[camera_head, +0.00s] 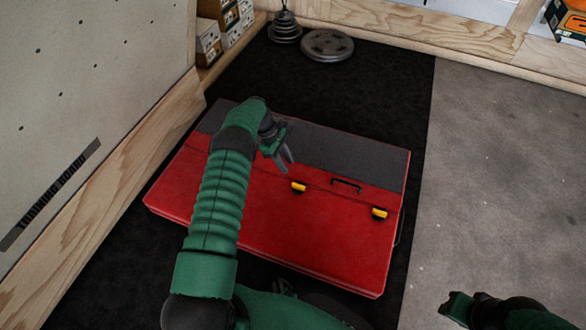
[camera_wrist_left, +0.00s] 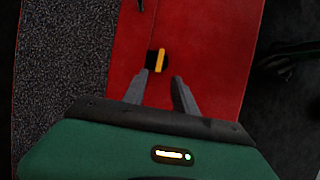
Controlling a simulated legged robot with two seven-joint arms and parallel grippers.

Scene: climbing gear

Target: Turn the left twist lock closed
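The left twist lock (camera_head: 299,188), a yellow bar on a black base, sits on the red case (camera_head: 255,225). Its bar runs roughly along the case's seam, like the right twist lock (camera_head: 379,213). My left gripper (camera_head: 286,160) is above the case, up and left of the left lock. In the left wrist view, the lock (camera_wrist_left: 158,60) shows just beyond the fingertips of my left gripper (camera_wrist_left: 160,74). Its fingers are apart with nothing between them. My right gripper (camera_head: 462,304) is at the lower right, over the grey floor; its fingers are unclear.
A dark handle (camera_head: 346,185) lies between the two locks. A grey panel (camera_head: 350,155) covers the case's far strip. The case lies on a black mat (camera_head: 385,95). Weight plates (camera_head: 327,45) and boxes (camera_head: 208,42) stand at the back. The grey floor (camera_head: 500,170) at right is clear.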

